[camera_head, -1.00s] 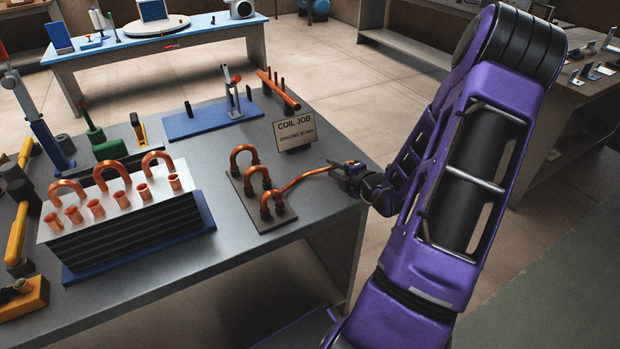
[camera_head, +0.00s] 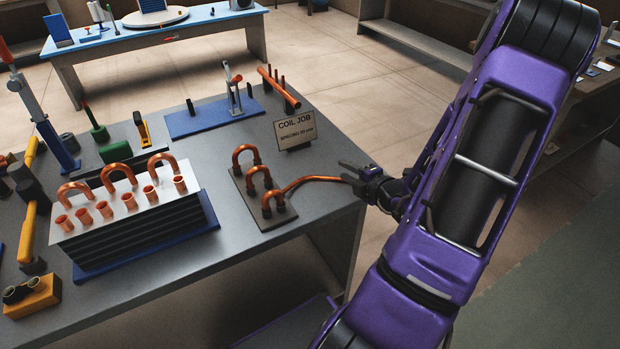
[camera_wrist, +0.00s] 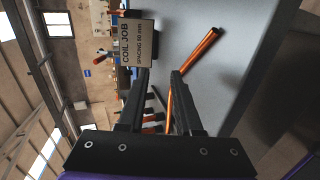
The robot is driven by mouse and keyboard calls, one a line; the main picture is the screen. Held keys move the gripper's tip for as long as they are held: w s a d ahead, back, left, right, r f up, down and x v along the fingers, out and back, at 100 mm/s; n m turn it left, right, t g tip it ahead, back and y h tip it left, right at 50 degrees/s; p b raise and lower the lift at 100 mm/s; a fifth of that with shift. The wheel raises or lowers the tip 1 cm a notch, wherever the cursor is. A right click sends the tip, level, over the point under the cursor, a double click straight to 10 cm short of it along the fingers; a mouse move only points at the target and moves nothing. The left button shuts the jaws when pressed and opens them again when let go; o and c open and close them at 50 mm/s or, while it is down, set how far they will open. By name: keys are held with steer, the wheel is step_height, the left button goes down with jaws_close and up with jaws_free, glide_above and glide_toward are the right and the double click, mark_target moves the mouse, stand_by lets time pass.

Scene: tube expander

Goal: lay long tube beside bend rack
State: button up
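The long copper tube (camera_head: 315,179) shows in the head view between the bend rack and my gripper. Its left part curves down to the front of the rack, where I cannot tell whether it touches. The bend rack (camera_head: 250,208) is a dark plate with several upright copper U-bends. My gripper (camera_head: 346,174) is at the tube's right end, over the bench's right edge, with its fingers apart. In the wrist view the open fingers (camera_wrist: 160,75) have a copper tube (camera_wrist: 198,51) running slantwise by the right finger, which hides part of it. It does not look clamped.
A COIL JOB sign (camera_head: 296,131) stands behind the tube. A finned coil block (camera_head: 125,228) with copper bends stands left of the rack. Another copper tube (camera_head: 279,87) lies at the back on posts. Bare bench top (camera_head: 245,255) lies in front of the rack.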

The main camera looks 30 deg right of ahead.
step_height(320, 180, up, 6)
steer(key=s, duration=0.2)
steer(key=shift+s+f, duration=0.15)
